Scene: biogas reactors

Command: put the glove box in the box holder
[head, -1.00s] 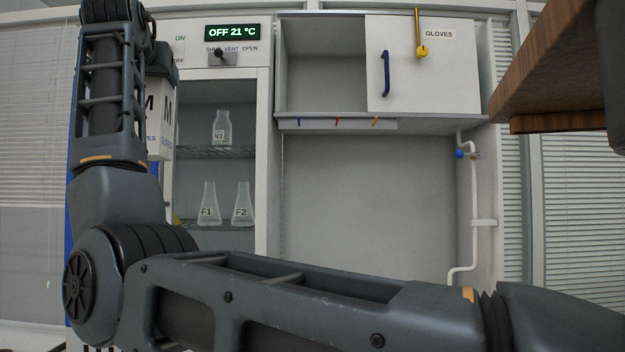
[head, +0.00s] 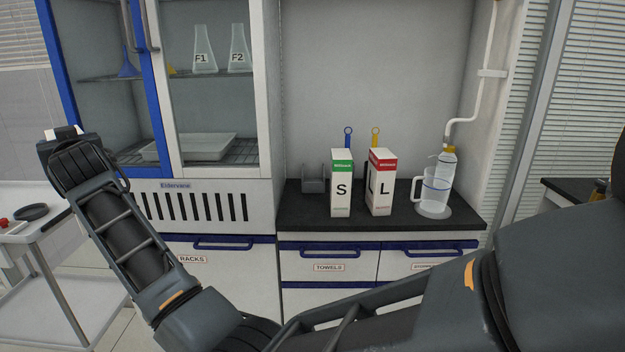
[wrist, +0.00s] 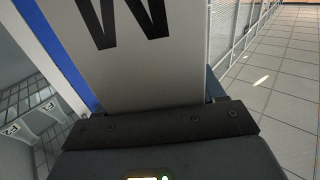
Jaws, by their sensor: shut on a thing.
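The glove box, white with a large black M, fills the upper middle of the wrist view (wrist: 150,65). My gripper (wrist: 165,115) is shut on it. In the head view my gripper is at the far left (head: 62,145), in front of the glass cabinet, and only a small white part of the box shows above it. A grey holder (head: 313,186) stands on the black counter, left of the S box, and looks empty. It is far to the right of my gripper. The S box (head: 341,190) and L box (head: 381,185) stand upright beside it.
A jug with a bottle (head: 434,190) stands right of the L box on the black counter (head: 300,214). The cabinet (head: 205,120) with flasks and a tray is behind my arm. A white cart (head: 45,235) is at the left.

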